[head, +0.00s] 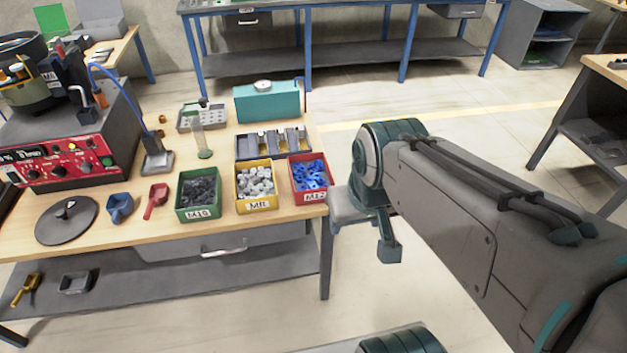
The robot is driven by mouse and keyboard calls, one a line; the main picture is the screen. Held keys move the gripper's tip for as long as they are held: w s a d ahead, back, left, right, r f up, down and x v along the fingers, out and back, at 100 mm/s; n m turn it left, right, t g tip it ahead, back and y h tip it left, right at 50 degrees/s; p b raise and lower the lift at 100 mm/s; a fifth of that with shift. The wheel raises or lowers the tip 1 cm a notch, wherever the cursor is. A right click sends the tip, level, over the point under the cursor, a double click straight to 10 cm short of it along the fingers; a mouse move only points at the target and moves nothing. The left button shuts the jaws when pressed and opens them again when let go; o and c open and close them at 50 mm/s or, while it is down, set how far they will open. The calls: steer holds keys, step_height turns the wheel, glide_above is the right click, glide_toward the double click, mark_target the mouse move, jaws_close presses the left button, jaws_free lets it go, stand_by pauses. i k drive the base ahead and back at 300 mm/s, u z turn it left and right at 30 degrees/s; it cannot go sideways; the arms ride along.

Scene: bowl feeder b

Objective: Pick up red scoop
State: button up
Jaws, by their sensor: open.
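The red scoop (156,199) lies on the wooden workbench top near its front edge, between a blue scoop (120,208) on its left and the green M18 bin on its right. My gripper (363,238) hangs beyond the right end of the bench, well to the right of the red scoop and apart from it. Its fingers are spread and I see nothing between them. My arm hides part of the gripper.
A green bin (198,213), a yellow bin (257,204) and a red bin (309,192) of parts stand along the bench front. A dark round lid (66,221) lies left. A bowl feeder (27,82) stands behind.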

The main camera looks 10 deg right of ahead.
mark_target(159, 192)
steer(key=u, duration=1.2)
steer(key=k, duration=0.45)
steer(key=z, duration=0.2)
steer(key=i, duration=0.6)
steer(key=u, duration=0.3)
